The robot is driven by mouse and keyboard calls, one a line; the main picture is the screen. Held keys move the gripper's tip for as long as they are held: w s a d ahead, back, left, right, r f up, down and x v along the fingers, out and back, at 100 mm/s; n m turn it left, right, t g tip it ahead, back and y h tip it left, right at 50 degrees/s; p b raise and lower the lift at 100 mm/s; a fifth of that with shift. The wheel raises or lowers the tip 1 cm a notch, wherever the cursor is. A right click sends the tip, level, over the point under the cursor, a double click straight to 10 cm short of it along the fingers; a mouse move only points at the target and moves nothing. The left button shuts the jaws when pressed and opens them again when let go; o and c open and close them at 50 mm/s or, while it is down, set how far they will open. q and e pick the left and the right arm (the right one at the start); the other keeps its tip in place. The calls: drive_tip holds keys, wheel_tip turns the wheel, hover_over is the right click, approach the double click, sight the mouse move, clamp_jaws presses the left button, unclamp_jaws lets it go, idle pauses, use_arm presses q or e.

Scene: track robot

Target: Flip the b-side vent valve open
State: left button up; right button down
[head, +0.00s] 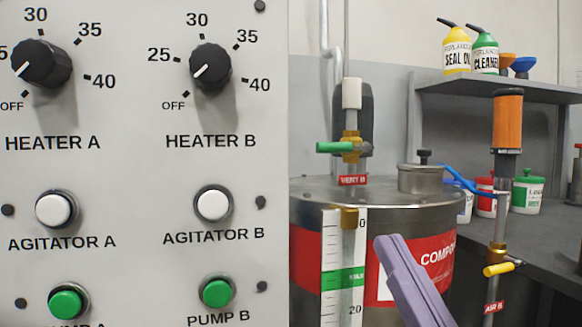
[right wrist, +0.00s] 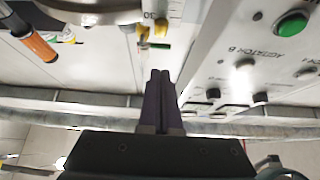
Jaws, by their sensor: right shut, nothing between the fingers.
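The vent B valve is a brass body (head: 351,146) on a vertical stem on top of the steel drum. Its green handle (head: 334,147) points left, level and crosswise to the stem. A red VENT B tag (head: 353,180) hangs below it. My right gripper (head: 388,243), with purple fingers, is shut and empty in front of the drum, below and right of the green handle and apart from it. In the right wrist view, the shut fingers (right wrist: 160,75) point toward the drum area. My left gripper is not in view.
A control panel (head: 140,120) with knobs and buttons fills the left side. The drum (head: 305,225) carries a level gauge (head: 330,285) and a lidded port (head: 420,178). To the right stand an orange-topped air line (head: 508,120) with a yellow handle (head: 498,269), and a shelf (head: 470,87) with bottles.

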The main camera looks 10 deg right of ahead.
sight(340, 150)
drive_tip(key=x, duration=1.2)
drive_tip(key=shift+w+r, duration=0.1)
drive_tip(key=shift+w, duration=0.05)
drive_tip(key=shift+w+r, duration=0.25)
drive_tip(key=shift+w, duration=0.2)
drive_tip(key=shift+d+r, duration=0.1)
